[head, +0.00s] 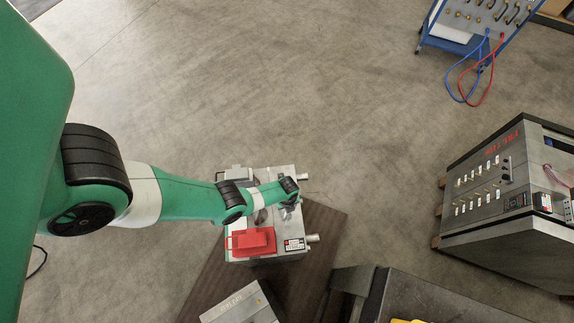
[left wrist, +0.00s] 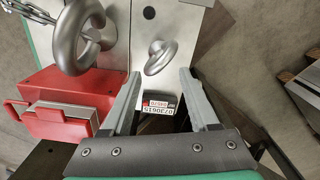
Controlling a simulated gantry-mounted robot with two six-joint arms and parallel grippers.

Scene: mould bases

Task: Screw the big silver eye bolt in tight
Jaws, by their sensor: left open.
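My left gripper (left wrist: 160,80) is open and empty, with its two fingers pointing at a silver eye bolt (left wrist: 161,57) on the pale mould base (left wrist: 190,30). This eye bolt stands just beyond the fingertips, roughly centred between them, apart from both. A larger-looking silver eye bolt (left wrist: 64,46) stands to the left, outside the fingers, beside the red block (left wrist: 75,82). In the head view my left gripper (head: 290,203) is over the right part of the mould base (head: 283,176); the eye bolts are mostly hidden by my arm. Thread seating cannot be seen. My right gripper is not in view.
A metal chain (left wrist: 30,10) lies near the larger ring. A second block (head: 240,308) sits at the front of the dark mat (head: 318,225). A grey cabinet (head: 500,190) stands right, and a blue-framed cart (head: 470,25) stands back right. The floor behind is clear.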

